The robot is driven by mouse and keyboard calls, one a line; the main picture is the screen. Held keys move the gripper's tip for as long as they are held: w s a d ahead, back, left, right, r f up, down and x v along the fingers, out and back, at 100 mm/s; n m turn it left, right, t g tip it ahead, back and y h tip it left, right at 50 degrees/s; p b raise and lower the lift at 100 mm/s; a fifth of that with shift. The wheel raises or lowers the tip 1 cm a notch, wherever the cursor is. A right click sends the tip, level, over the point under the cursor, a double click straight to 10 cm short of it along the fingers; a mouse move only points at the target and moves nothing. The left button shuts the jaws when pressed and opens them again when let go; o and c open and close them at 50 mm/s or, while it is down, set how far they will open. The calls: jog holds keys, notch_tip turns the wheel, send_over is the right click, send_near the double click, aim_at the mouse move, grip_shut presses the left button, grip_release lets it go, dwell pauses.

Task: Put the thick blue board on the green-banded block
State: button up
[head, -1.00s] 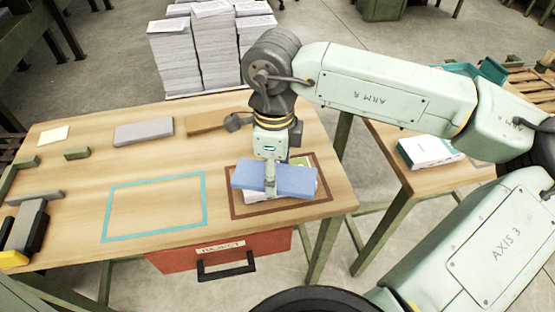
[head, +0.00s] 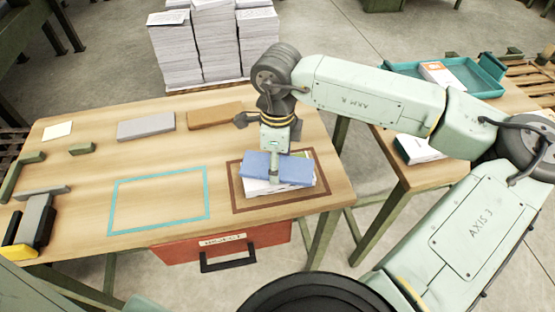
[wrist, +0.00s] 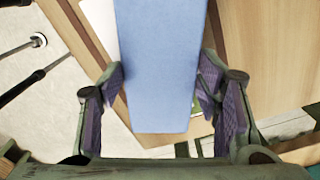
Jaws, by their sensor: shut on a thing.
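The thick blue board (head: 262,168) is between the fingers of my gripper (head: 275,172), which is shut on it. In the wrist view the board (wrist: 158,60) runs lengthwise between the two finger pads. A white block (head: 268,189) lies under the board, inside the brown outline on the table. Some green shows at its right end, but the board and gripper hide most of it, so I cannot see its band clearly. The board sits very close over the block; I cannot tell whether they touch.
A grey board (head: 146,127) and a brown board (head: 215,116) lie at the back of the table. A teal outline (head: 160,174) to the left is empty. Tall paper stacks (head: 207,45) stand behind. A side table holds a white-and-green block (head: 420,149) and a teal tray (head: 490,88).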

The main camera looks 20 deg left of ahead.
jog(key=o, duration=1.2)
jog(key=shift+o, duration=0.2)
jog(key=shift+r+p, duration=0.25)
jog(key=shift+p, duration=0.2)
notch_tip(320, 180, up, 12)
jog(key=b, duration=0.1)
jog(key=shift+b, duration=0.4)
jog(key=shift+f, duration=0.1)
